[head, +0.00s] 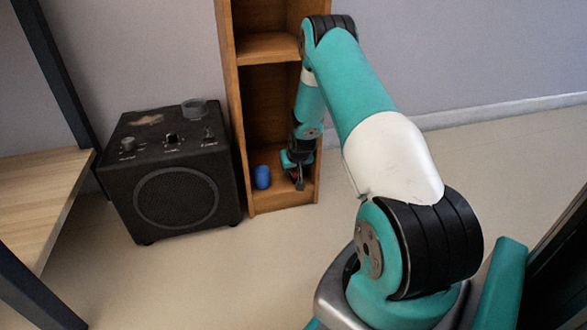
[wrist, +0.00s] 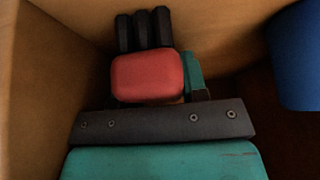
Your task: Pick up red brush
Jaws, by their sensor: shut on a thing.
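The red brush (wrist: 147,77) shows in the wrist view as a rounded red block between the dark jaw parts of my gripper. My gripper (head: 298,178) is shut on it, low inside the bottom compartment of the wooden shelf (head: 237,120). Part of the brush is hidden by the jaws. In the head view the brush is too small and too covered to make out clearly.
A blue cylinder (head: 262,177) stands just left of my gripper in the same compartment; it also shows at the right edge of the wrist view (wrist: 300,55). The shelf walls are close around my gripper. A black speaker (head: 175,200) stands left of the shelf. Floor in front is clear.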

